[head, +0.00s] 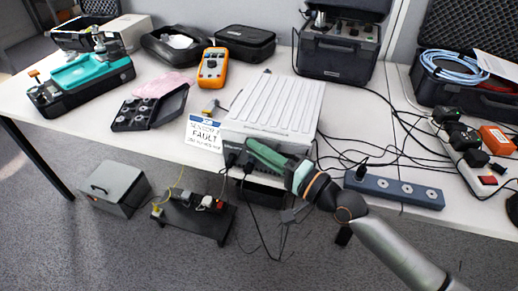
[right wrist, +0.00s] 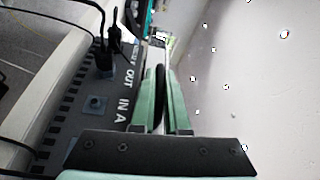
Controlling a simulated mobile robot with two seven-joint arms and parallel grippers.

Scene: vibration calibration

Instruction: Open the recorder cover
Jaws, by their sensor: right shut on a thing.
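The recorder (head: 228,131) is a pale box on the table. Its light grey ribbed cover (head: 275,103) lies flat on top and looks closed. My right gripper (head: 252,147) reaches in from the lower right to the recorder's front edge. In the right wrist view its green fingers (right wrist: 160,97) are shut on a thin black piece (right wrist: 159,92), whose exact nature I cannot tell. Beside them is the dark connector panel (right wrist: 100,104) marked OUT and IN A, with black plugs in it. A pale speckled surface lies to the right. My left gripper is not in view.
A FAULT sign (head: 204,133) stands left of the recorder. A yellow multimeter (head: 212,68) and black case (head: 245,42) are behind. A power strip (head: 394,189) and loose black cables lie right. An open tray (head: 149,109) is at left.

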